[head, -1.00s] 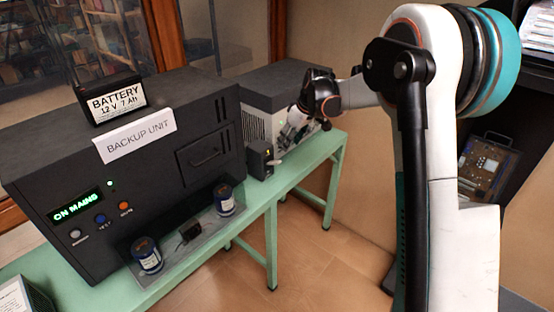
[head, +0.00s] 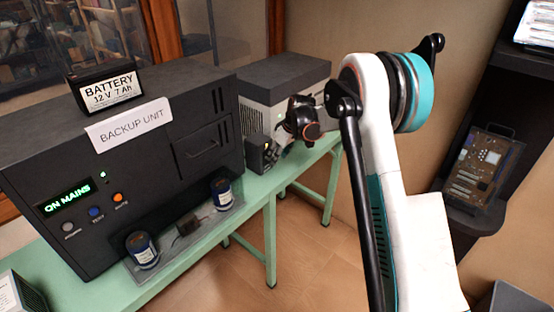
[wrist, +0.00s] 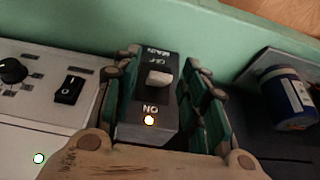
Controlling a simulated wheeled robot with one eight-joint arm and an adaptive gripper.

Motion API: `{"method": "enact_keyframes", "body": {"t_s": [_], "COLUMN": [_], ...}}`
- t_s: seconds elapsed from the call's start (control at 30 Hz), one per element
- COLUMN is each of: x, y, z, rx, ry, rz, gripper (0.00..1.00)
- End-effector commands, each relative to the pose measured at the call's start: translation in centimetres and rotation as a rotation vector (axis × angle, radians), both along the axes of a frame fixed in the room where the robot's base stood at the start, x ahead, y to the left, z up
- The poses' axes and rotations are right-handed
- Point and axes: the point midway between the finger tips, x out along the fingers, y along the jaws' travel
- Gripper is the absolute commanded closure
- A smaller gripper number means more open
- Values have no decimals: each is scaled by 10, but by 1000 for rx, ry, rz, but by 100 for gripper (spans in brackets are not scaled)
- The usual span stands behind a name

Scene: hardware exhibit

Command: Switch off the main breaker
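The main breaker is a small dark box (wrist: 150,125) in the wrist view, with a pale toggle lever (wrist: 159,78) on its face. The lettering reads MAIN and OFF at the top and ON at the bottom, upside down. An amber light glows beside ON. The lever sits between the two labels, nearer OFF; its exact setting is hard to tell. My gripper (wrist: 160,64) is open, its green-padded fingers on either side of the box.
The backup unit (head: 130,150) shows a green ON MAINS display (head: 66,200). A battery (head: 105,88) stands on it. Blue-labelled cylinders (head: 141,248) sit on a tray in front. A grey cabinet (head: 285,85) stands behind the breaker. The green bench (head: 268,187) has little free room.

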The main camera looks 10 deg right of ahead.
Motion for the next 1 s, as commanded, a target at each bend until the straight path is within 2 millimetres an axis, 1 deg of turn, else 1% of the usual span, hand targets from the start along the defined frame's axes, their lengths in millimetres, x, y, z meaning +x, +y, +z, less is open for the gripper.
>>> {"method": "enact_keyframes", "body": {"t_s": [0.03,0.13,0.47,0.57,0.6,0.63,0.67,1.0], "x": [2,4,4,4,4,4,4,4], "y": [1,2,3,3,3,3,3,2], "z": [-6,-11,-13,-13,-13,-13,-13,-15], "rx": [0,0,0,0,0,0,0,12], "ry": [0,0,0,0,0,0,0,-18], "rz": [0,0,0,0,0,0,0,0], "gripper": [60,60,60,80,89,96,100,100]}}
